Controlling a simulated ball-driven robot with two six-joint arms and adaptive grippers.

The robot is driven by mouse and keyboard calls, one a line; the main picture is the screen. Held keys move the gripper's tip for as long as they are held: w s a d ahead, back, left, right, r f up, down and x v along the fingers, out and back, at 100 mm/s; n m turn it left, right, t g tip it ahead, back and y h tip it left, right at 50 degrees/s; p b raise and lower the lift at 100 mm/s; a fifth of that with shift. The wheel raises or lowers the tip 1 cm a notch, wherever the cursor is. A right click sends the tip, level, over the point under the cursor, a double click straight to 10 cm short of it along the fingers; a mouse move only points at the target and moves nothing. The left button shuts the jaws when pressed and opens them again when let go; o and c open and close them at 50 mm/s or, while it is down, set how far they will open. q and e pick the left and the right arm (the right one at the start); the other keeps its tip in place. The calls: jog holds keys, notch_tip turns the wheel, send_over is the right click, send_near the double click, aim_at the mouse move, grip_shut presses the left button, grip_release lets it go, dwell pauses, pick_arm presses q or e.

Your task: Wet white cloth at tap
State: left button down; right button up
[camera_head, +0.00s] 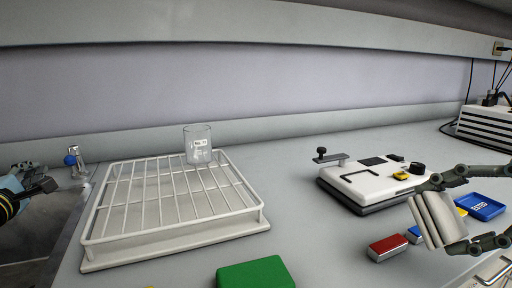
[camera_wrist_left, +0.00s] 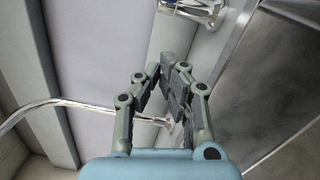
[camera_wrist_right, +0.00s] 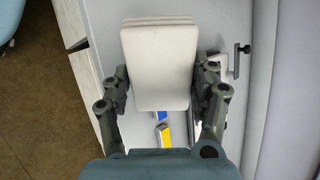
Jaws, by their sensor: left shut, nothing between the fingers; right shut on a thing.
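The white cloth (camera_head: 434,220) is a folded stack at the right of the head view. My right gripper (camera_head: 447,214) is shut on it, one finger on each side, above the bench. In the right wrist view the cloth (camera_wrist_right: 160,60) fills the space between the fingers (camera_wrist_right: 162,88). The tap (camera_head: 77,162), with a blue knob, stands behind the sink (camera_head: 40,215) at the far left. My left gripper (camera_head: 42,184) is shut and empty, just left of the tap. In the left wrist view the fingertips (camera_wrist_left: 165,78) are together near chrome tap parts (camera_wrist_left: 195,8); contact is unclear.
A white wire rack (camera_head: 175,238) with a glass beaker (camera_head: 197,145) stands beside the sink. A white instrument (camera_head: 365,185), a red block (camera_head: 388,247), a green block (camera_head: 255,274) and a blue tray (camera_head: 482,207) lie farther right. Bench between rack and instrument is clear.

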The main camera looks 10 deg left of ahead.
aim_at(73, 154)
jog(key=shift+f, duration=0.35)
pick_arm(q)
jog(key=w+d, duration=0.1)
jog(key=w+d+r, duration=0.1)
jog(key=w, duration=0.1)
jog(key=shift+w+d, duration=0.15)
jog(key=shift+d, duration=0.2)
pick_arm(e)
jog(key=shift+r+p, duration=0.3)
jog(key=shift+r, duration=0.15)
notch_tip(73, 154, up, 2)
jog(key=shift+r+p, duration=0.15)
jog(key=shift+p, duration=0.75)
pick_arm(q)
jog(key=shift+w+d+n+g+y, duration=0.3)
jog(key=shift+w+d+n+y, duration=0.15)
jog(key=shift+d+y, duration=0.3)
jog(key=shift+s+a, duration=0.1)
jog(key=shift+s, duration=0.05)
pick_arm(e)
jog(key=shift+s+a, duration=0.1)
